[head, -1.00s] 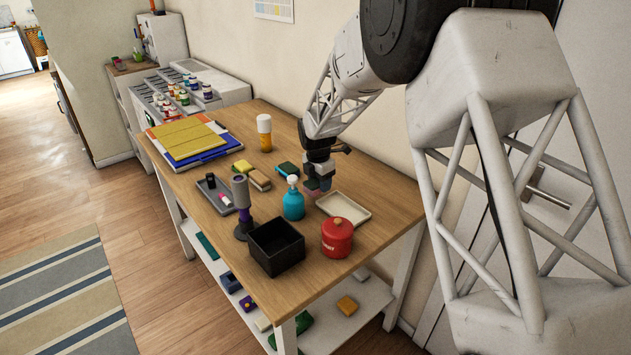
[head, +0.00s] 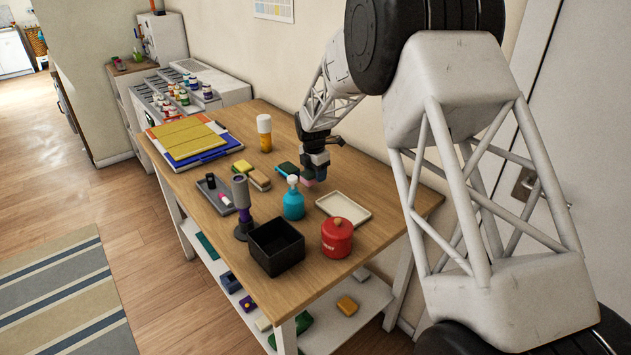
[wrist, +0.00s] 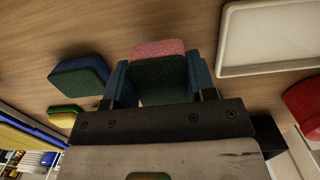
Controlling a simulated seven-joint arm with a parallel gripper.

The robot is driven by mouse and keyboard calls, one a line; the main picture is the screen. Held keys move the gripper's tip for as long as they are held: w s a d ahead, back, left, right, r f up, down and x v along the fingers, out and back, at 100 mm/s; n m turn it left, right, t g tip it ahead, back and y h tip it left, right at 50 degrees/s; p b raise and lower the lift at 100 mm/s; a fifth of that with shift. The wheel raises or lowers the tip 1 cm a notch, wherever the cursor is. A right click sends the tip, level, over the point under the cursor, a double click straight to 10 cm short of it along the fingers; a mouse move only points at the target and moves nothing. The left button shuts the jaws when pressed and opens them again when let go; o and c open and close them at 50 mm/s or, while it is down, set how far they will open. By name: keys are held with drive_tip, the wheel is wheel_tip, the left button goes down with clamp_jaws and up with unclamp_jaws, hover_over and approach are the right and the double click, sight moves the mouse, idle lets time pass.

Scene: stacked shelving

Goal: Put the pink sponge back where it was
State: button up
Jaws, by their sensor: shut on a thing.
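The pink sponge (wrist: 158,48) has a dark green scouring side and sits between the two blue-grey fingers of my gripper (wrist: 161,82) in the wrist view. My gripper (head: 314,175) is shut on it. In the head view only a small bit of the sponge (head: 308,183) shows, behind the teal pump bottle and left of the cream tray. I cannot tell how far it is above the table. A blue-and-green sponge (head: 287,170) lies left of my gripper, also in the wrist view (wrist: 80,78). A brownish sponge (head: 258,180) and a yellow-green sponge (head: 242,167) lie further left.
The teal pump bottle (head: 293,203) stands close in front of my gripper. The empty cream tray (head: 343,202) is to the right. A red canister (head: 337,238) and black bin (head: 277,251) stand nearer the front. An orange bottle (head: 264,133) stands at the back.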

sight(314, 172)
drive_tip(key=shift+f, duration=1.75)
drive_tip(key=shift+f, duration=0.15)
drive_tip(key=o, duration=1.2)
drive_tip(key=r, duration=1.2)
drive_tip(key=shift+s+a+r, duration=0.15)
drive_tip(key=shift+s+a, duration=0.15)
drive_tip(key=shift+s, duration=0.1)
drive_tip(key=shift+d, duration=0.1)
